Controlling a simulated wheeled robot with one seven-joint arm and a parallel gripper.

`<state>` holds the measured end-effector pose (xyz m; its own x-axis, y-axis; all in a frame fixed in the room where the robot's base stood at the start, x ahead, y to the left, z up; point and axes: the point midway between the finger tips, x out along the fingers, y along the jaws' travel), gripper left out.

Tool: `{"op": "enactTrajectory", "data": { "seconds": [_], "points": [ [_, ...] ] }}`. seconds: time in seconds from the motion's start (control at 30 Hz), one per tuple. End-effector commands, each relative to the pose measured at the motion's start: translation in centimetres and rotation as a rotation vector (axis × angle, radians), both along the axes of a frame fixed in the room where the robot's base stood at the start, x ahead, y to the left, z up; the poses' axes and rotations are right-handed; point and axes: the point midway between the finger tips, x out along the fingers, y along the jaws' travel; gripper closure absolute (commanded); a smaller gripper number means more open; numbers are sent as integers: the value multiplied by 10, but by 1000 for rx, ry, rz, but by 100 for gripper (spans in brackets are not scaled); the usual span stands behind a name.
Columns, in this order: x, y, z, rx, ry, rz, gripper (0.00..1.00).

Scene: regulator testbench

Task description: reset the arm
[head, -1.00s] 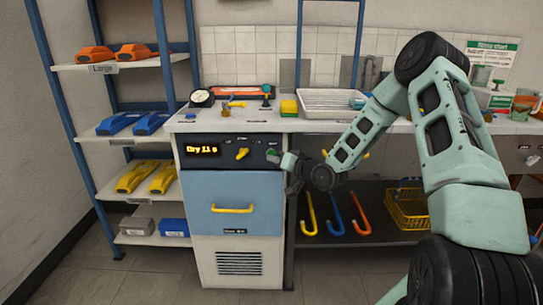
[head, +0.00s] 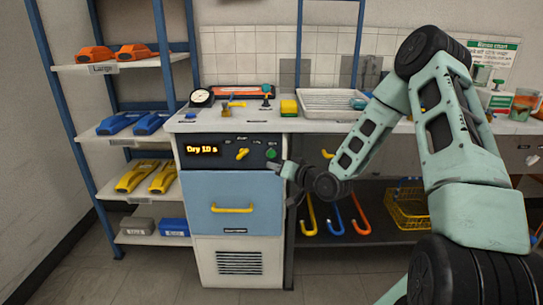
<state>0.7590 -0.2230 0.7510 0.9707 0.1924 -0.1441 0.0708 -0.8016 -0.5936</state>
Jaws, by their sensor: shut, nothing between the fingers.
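My arm comes in from the right, bent at the elbow. My gripper (head: 283,170) is shut and empty, pointing left in front of the right side of the cabinet's control panel. It is just below a green button (head: 271,154) on the dark panel and seems apart from it. The panel also has a yellow knob (head: 242,154) and a lit display (head: 202,150) with orange text that seems to read "Dry 10 s". The cabinet (head: 207,248) has a blue drawer front (head: 232,190) with a yellow handle (head: 231,208), closed.
A shelf rack (head: 112,145) with orange, blue and yellow tools stands at the left. Coloured hooks and a yellow basket (head: 408,211) are under the counter. The floor in front is clear.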

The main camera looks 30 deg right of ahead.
Motion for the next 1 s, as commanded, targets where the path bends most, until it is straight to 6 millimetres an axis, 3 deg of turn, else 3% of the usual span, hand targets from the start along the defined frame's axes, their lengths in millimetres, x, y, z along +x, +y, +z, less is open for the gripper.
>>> {"op": "enactTrajectory", "data": {
  "seconds": [0.43,0.53,0.67,0.77,0.87,1.0],
  "points": [
    [0,1,0,-1,1,1,100],
    [1,18,0,-33,40,37,100],
    [-4,75,-2,-150,176,154,100],
    [-23,130,-3,-284,318,269,100],
    [-55,177,-1,-418,456,377,100],
    [-116,230,9,-593,627,515,100]
  ]
}}
